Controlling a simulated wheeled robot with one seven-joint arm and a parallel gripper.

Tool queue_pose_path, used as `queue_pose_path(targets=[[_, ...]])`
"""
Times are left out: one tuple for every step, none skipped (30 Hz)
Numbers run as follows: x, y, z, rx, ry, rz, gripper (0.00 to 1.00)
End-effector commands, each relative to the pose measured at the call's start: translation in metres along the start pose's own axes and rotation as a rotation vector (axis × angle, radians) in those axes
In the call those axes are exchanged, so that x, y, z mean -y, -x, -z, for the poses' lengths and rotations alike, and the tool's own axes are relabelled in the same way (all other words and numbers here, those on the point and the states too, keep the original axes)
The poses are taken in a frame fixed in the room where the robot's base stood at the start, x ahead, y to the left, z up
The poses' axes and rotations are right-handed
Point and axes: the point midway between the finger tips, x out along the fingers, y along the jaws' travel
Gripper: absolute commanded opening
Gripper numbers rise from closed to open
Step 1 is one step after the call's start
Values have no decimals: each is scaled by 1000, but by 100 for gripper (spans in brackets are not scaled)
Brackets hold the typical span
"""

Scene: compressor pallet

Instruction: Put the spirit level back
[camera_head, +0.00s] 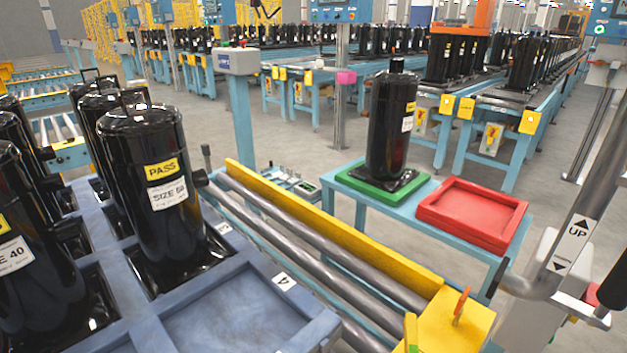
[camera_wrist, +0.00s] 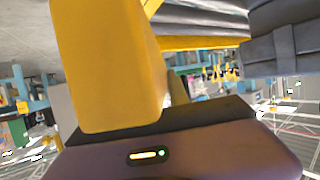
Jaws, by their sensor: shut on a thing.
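My gripper (camera_wrist: 165,105) shows only in the wrist view, with its dark palm and purple-brown housing along the bottom. A large plain yellow block (camera_wrist: 105,65) stands against the palm at the left, very close to the camera. It appears to be the spirit level in my jaws; its vial and ends do not show. The fingers are mostly hidden, so how they meet it cannot be made out. In the head view neither my gripper nor a clear spirit level shows.
A roller conveyor with a yellow rail (camera_head: 330,225) runs beside the blue pallet (camera_head: 190,315) holding black compressors (camera_head: 145,180). Beyond stands a table with a green tray (camera_head: 350,182) under a compressor and a red tray (camera_head: 473,208), empty. A yellow block (camera_head: 455,322) is at the rail's near end.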

Motion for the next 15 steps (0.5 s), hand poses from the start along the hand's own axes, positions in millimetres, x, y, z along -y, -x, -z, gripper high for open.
queue_pose_path(targets=[[0,7,6,5,11,17,0],[0,9,5,6,17,29,0],[-1,12,4,6,25,44,0],[-1,14,3,6,29,56,0],[-2,17,2,7,34,68,0],[-2,21,1,7,41,85,0],[-3,24,0,7,45,97,0],[-4,27,-2,6,49,108,0],[-5,31,-3,5,54,122,0],[-6,34,-5,5,55,132,0],[-7,36,-6,5,58,141,0],[-9,40,-8,3,61,152,0],[-10,42,-8,1,63,160,0],[-11,44,-10,1,64,166,0],[-13,47,-11,-1,65,174,0]])
